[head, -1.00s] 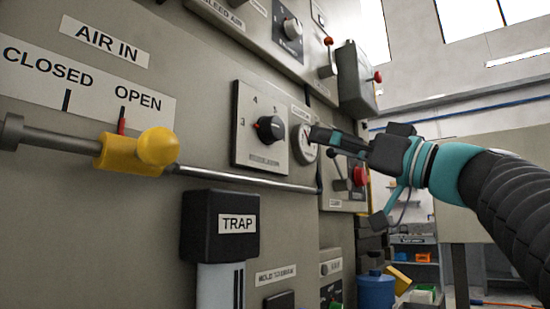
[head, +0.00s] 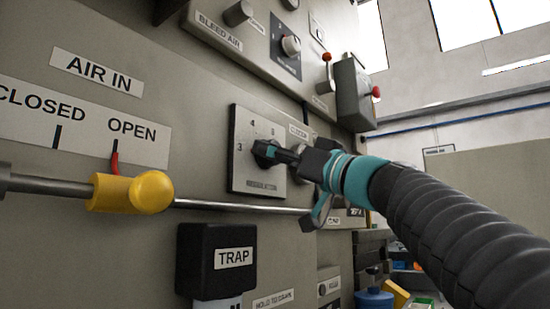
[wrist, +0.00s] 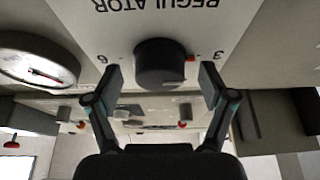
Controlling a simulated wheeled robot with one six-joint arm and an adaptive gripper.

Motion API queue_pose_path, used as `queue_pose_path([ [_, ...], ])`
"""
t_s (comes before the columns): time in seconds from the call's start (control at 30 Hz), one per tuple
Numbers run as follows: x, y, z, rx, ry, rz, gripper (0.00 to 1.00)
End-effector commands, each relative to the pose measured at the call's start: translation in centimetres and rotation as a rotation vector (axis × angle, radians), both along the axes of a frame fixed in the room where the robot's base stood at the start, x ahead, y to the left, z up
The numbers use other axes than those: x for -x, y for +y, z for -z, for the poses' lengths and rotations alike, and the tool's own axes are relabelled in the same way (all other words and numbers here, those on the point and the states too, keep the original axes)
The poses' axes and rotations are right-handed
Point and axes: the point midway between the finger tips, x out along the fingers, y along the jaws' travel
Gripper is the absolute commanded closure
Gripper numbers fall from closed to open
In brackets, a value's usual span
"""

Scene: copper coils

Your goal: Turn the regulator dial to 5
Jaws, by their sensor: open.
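The regulator dial (head: 259,147) is a round black knob on a pale square plate (head: 243,120) with numbers around it. In the head view my gripper (head: 270,152) is at the dial and partly covers it. In the wrist view, which shows the plate upside down, the dial (wrist: 160,65) sits between my open gripper's (wrist: 162,84) two fingers, one on each side, with gaps visible. A red mark (wrist: 190,58) on the dial points toward the side of the 3, away from the 6. The 4 and 5 are hidden in the wrist view.
A round gauge (wrist: 38,60) is beside the plate. A steel rod (head: 240,206) with a yellow valve handle (head: 130,192) runs below it. A black TRAP box (head: 205,262) juts out lower down.

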Motion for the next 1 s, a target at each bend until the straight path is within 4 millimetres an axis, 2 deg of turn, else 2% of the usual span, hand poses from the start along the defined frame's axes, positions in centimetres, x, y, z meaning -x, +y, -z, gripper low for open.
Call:
queue_pose_path([
  [0.2,-0.03,0.02,0.02,0.000,0.000,0.000,0.18],
  [0.27,-0.02,0.02,0.02,0.000,0.000,0.000,0.30],
  [0.4,-0.02,0.02,0.02,0.000,0.000,0.000,0.65],
  [0.47,-0.01,0.03,0.02,0.000,0.000,0.000,0.79],
  [0.77,0.03,0.07,0.02,-0.014,0.018,-0.001,0.79],
  [1.0,0.09,0.10,0.00,-0.085,0.108,0.000,0.79],
])
